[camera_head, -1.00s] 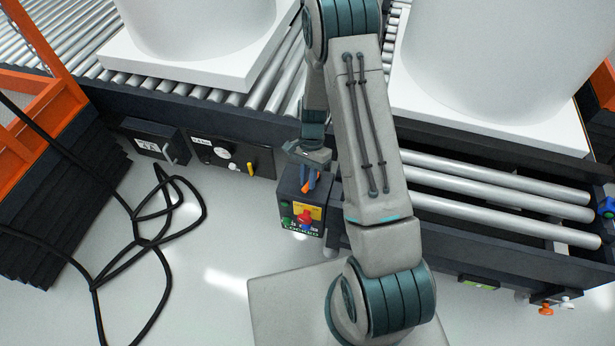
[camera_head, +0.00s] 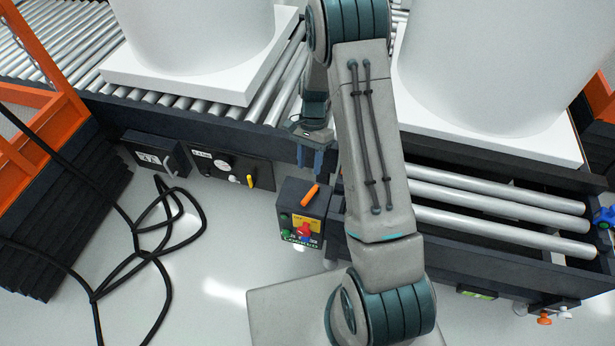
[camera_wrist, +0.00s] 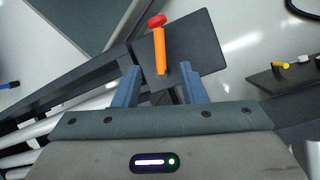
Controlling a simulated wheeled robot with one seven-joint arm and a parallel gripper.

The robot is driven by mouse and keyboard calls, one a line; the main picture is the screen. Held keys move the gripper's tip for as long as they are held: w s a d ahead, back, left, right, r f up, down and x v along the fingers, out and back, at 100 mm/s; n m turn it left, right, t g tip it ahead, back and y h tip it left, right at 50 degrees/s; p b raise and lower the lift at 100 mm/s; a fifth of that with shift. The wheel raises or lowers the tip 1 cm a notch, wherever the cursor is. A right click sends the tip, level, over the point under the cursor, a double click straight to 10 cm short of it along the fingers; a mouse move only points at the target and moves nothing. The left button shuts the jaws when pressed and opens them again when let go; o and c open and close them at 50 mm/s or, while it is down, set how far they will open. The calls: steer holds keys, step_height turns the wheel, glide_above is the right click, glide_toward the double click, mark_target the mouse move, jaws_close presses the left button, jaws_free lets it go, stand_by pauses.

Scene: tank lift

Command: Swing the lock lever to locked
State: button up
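The lock lever (camera_head: 311,195) is an orange bar on top of a dark control box (camera_head: 290,196). In the head view it points up and to the right. The box front carries a yellow plate, a red knob, green and blue buttons and a label that reads LOCKED. In the wrist view the orange lever (camera_wrist: 160,52) lies ahead of the fingertips, with a red knob (camera_wrist: 157,20) past its far end. My gripper (camera_wrist: 160,76) has its two blue fingers spread apart with nothing between them. In the head view my gripper (camera_head: 311,172) hangs above and behind the lever, apart from it.
A roller conveyor (camera_head: 500,206) runs behind and right of the box, with large white tanks on white bases. A panel with a yellow handle (camera_head: 250,181) is to the left. Black cables (camera_head: 150,250) lie on the floor. Orange frames stand at the left and right edges.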

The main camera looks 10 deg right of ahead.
steer(key=shift+v, duration=2.15)
steer(key=s+r+n+t+p, duration=0.2)
steer(key=s+r+p, duration=0.15)
steer(key=r, duration=0.75)
steer(key=s+r+n+t+p, duration=0.1)
steer(key=s+r+n+p, duration=0.3)
steer(key=r, duration=0.8)
steer(key=s+r+n+t+h+p, duration=0.1)
steer(key=s+r+n+t+p, duration=0.2)
steer(key=s+r+p, duration=0.6)
steer(key=s+r+t, duration=0.1)
steer(key=s+r, duration=0.3)
steer(key=r, duration=0.2)
steer(key=shift+r+n+h+p, duration=0.2)
steer(key=shift+n+h+p, duration=0.1)
steer(key=shift+h+p, duration=0.1)
steer(key=shift+d, duration=0.15)
